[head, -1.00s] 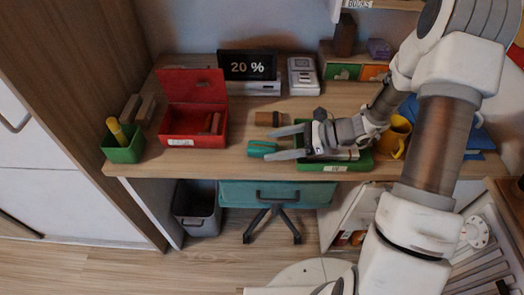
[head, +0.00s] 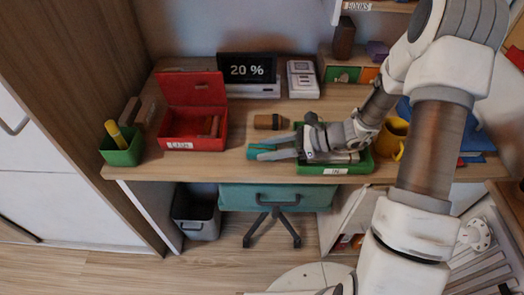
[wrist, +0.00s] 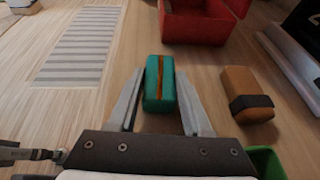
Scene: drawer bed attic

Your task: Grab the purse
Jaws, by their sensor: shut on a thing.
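The purse looks to be the small teal block-like item with an orange-brown stripe (wrist: 159,84), seen in the wrist view between my fingertips. In the head view this teal purse (head: 259,151) lies near the front edge of the desk, left of the green tray. My gripper (wrist: 160,98) is shut on the purse, one finger along each side. In the head view my gripper (head: 266,149) reaches in from the right, over the green tray, and its fingers partly cover the purse.
A brown item with a dark band (head: 268,121) lies just behind the purse. An open red box (head: 193,142) stands to the left. The green tray (head: 322,169) sits under my wrist. A yellow mug (head: 391,138) is at the right. The desk's front edge (head: 240,177) is close.

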